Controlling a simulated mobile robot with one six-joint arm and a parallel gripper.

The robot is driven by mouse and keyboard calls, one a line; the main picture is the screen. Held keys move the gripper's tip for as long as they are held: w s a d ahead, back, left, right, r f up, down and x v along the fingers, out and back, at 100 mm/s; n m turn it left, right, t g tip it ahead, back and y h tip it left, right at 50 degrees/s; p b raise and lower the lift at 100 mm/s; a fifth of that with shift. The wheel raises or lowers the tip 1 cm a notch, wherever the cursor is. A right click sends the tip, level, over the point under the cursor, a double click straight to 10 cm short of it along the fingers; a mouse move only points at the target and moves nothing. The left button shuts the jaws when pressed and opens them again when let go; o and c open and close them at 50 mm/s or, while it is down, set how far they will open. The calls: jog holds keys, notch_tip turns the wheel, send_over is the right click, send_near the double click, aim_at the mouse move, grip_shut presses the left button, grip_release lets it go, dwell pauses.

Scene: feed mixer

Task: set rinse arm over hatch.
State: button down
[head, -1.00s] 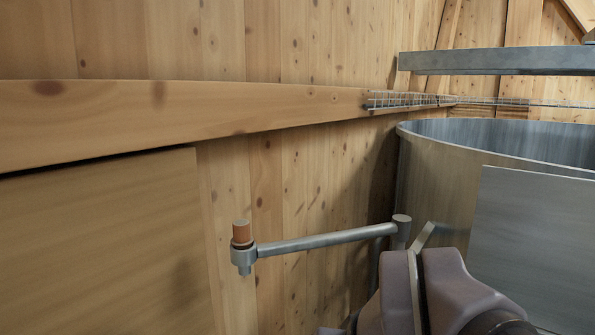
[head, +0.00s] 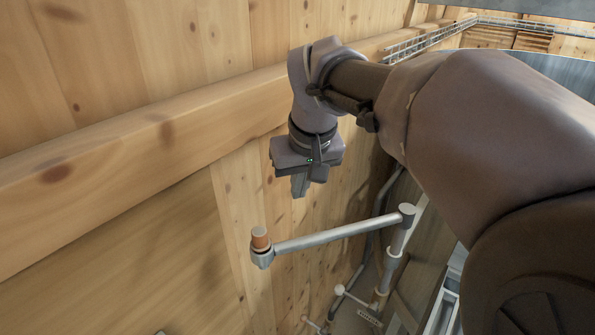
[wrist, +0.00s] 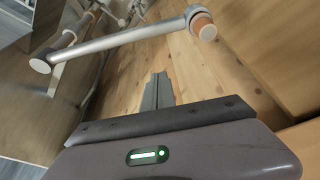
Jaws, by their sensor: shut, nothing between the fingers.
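The rinse arm (head: 335,236) is a grey metal tube reaching left from an upright post (head: 397,245). Its free end has a collar with an orange-brown knob (head: 260,241). My gripper (head: 299,192) points down, shut and empty, above the tube and a little right of the knob in the head view, apart from both. In the wrist view the rinse arm (wrist: 115,41) crosses the top, with the knob (wrist: 203,26) beyond and right of my closed fingers (wrist: 158,80). I cannot make out a hatch; my arm covers much of the right side.
A wooden wall with a thick horizontal beam (head: 150,145) runs behind my gripper. The metal tank (head: 560,68) shows at the upper right, largely hidden by my arm. Pipes with white-handled valves (head: 339,290) stand below the post. A wire tray (head: 425,42) runs along the wall.

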notch_tip(320, 180, down, 10)
jog(key=shift+s+r, duration=0.2)
jog(key=shift+s, duration=0.1)
dwell(0.4)
